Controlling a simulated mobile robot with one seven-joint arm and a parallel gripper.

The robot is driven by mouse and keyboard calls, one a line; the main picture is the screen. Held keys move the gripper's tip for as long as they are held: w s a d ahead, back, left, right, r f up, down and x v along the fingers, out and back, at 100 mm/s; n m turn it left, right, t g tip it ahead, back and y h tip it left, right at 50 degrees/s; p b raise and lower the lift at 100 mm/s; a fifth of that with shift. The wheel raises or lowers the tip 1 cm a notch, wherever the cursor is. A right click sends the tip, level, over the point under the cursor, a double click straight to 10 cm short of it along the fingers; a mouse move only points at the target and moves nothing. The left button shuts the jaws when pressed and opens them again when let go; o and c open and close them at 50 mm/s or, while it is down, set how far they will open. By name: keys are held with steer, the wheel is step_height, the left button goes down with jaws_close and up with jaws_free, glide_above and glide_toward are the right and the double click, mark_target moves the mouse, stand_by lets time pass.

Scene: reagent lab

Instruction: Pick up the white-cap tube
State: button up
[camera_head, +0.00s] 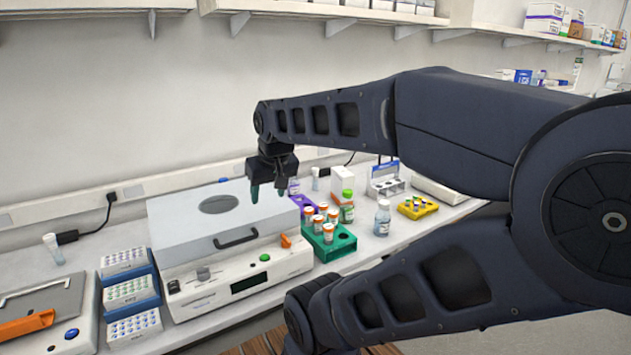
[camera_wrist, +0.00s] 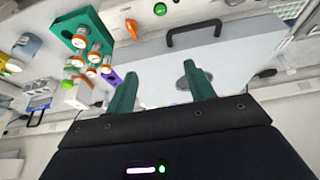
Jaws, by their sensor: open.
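In the head view, a small pale-capped tube (camera_head: 53,248) stands on the bench at the far left. I cannot tell which one is the white-cap tube. My gripper (camera_head: 268,192) hangs pointing down above the machine's lid, apart from both tubes. In the wrist view, the green fingers of my gripper (camera_wrist: 160,76) are spread with nothing between them.
The lidded machine (camera_head: 185,222) fills the middle of the bench. A green rack (camera_head: 341,243) of orange-capped vials stands to its right, with a green-capped bottle (camera_head: 347,207) and a clear bottle (camera_head: 382,218). Blue tube racks (camera_head: 143,304) stand left of the machine.

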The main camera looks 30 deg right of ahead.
steer(key=w+d+r+m, duration=0.1)
steer(key=w+d, duration=0.2)
steer(key=w, duration=0.3)
steer(key=w+d+r+m, duration=0.2)
steer(key=w, duration=0.5)
steer(key=m+g+h, duration=0.2)
steer(key=m+h, duration=0.2)
steer(key=m, duration=0.4)
glide_above(313, 169)
steer(key=s+a, duration=0.1)
steer(key=a, duration=0.1)
step_height(313, 169, down, 19)
steer(key=shift+s+d+f, duration=0.1)
steer(key=shift+s, duration=0.05)
steer(key=x, duration=0.5)
steer(key=shift+s+x, duration=0.15)
steer(key=shift+x, duration=1.15)
steer(key=shift+s+x, duration=0.15)
steer(key=shift+x, duration=1.2)
steer(key=c, duration=1)
